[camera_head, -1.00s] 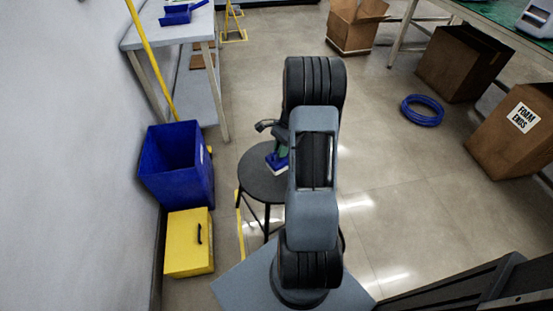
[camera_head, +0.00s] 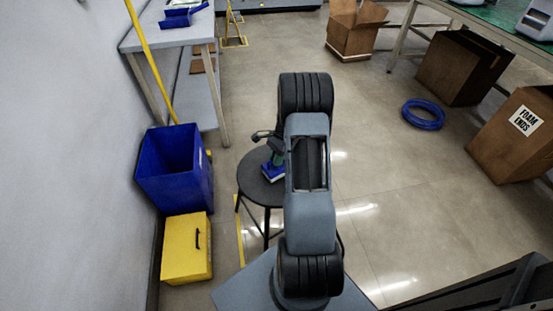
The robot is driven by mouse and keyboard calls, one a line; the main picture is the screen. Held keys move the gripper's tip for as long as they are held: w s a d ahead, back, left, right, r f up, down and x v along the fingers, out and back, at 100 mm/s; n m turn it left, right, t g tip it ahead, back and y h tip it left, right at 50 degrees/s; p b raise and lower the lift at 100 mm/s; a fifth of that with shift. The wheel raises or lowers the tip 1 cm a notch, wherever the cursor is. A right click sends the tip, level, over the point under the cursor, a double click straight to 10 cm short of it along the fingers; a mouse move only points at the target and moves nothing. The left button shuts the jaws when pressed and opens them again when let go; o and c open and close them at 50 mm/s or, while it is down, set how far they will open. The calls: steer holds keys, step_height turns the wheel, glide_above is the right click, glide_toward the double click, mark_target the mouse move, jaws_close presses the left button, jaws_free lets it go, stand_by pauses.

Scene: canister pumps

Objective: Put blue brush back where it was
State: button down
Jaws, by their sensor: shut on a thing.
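The blue brush (camera_head: 272,172) has a blue block with a pale underside, and a green part shows just above it. It shows in the head view at the black round stool (camera_head: 250,188), over the seat's right half. I cannot tell whether it touches the seat. My gripper (camera_head: 276,158) is at the green part and shut on the brush. My own arm hides much of the gripper and the stool's right side.
A blue bin (camera_head: 176,180) and a yellow box (camera_head: 187,262) stand left of the stool by the wall. A grey table (camera_head: 165,40) with a blue dustpan (camera_head: 180,18) is behind. A blue hose coil (camera_head: 423,115) and cardboard boxes (camera_head: 510,135) lie right. The middle floor is clear.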

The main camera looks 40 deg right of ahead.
steer(key=c, duration=1.1)
jaws_free()
steer(key=p+v, duration=0.3)
steer(key=v, duration=0.8)
steer(key=a+r+n+h, duration=0.1)
steer(key=a+r+n, duration=0.2)
steer(key=a+r, duration=0.25)
steer(key=s+a+r+n+t+h, duration=0.1)
steer(key=s+a+r+n, duration=0.1)
steer(key=s+a+n, duration=0.2)
steer(key=s+a+r+n+t+h, duration=0.1)
steer(key=s+a+r+n+t, duration=0.1)
steer(key=s+a+n, duration=0.3)
steer(key=s+a+r+n+t+h, duration=0.1)
steer(key=s+a+r+n, duration=0.3)
steer(key=a+n, duration=0.3)
steer(key=shift+s+a+h, duration=0.2)
steer(key=shift+s+a, duration=0.05)
steer(key=shift+a, duration=0.55)
steer(key=shift+s+a+h, duration=0.2)
steer(key=shift+s+a, duration=0.05)
steer(key=shift+a, duration=0.55)
